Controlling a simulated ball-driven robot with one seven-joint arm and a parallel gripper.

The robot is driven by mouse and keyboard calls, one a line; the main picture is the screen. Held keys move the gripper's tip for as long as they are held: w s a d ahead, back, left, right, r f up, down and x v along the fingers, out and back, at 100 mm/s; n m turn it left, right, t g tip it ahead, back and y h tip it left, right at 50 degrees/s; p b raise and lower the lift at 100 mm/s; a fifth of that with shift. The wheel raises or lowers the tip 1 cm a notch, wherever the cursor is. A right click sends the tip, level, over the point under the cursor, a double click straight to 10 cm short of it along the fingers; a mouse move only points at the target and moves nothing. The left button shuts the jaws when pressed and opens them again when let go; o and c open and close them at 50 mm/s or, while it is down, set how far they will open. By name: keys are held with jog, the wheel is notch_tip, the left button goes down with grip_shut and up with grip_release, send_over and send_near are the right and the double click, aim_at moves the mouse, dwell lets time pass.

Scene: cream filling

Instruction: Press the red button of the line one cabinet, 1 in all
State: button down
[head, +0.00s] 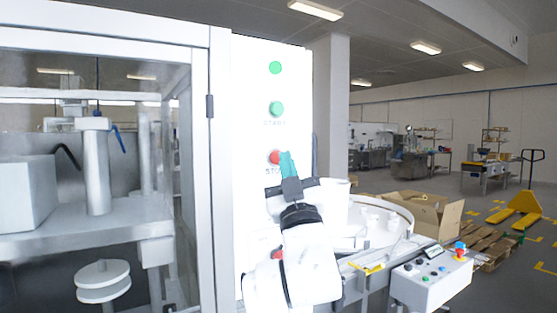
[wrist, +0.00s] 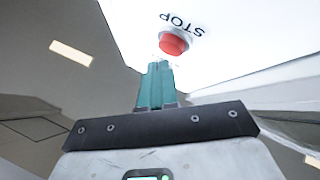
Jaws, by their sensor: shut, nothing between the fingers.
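The line one cabinet (head: 245,130) is a white panel with two green round parts above and a red button below. The red button (head: 274,157) has STOP lettering by it in the head view, partly covered by my gripper. In the wrist view the red button (wrist: 174,42) sticks out of the white face, just beyond my fingertips. My gripper (head: 287,160) has teal fingers, shut together and empty, pointing at the button. In the wrist view my gripper (wrist: 157,68) ends very close under the button; whether it touches cannot be told.
The green START button (head: 277,108) sits above the red one, with a green lamp (head: 275,68) at the top. A glazed machine enclosure (head: 200,150) stands at left. A round table (head: 385,225) and a grey control box (head: 430,280) stand at right.

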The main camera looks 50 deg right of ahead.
jog(key=shift+w+d, duration=0.1)
jog(key=shift+w, duration=0.15)
jog(key=shift+w+d+b, duration=0.1)
jog(key=shift+w+b, duration=0.25)
jog(key=shift+w, duration=0.1)
dwell(0.8)
jog(key=shift+s, duration=0.1)
jog(key=shift+s+a+p, duration=0.2)
jog(key=shift+s+p, duration=0.1)
jog(key=shift+s, duration=0.45)
jog(key=s, duration=0.2)
jog(key=s+a+p, duration=0.1)
jog(key=s, duration=0.1)
jog(key=shift+s+a+p, duration=0.2)
jog(key=shift+s+p, duration=0.1)
jog(key=shift+s, duration=0.1)
dwell(1.0)
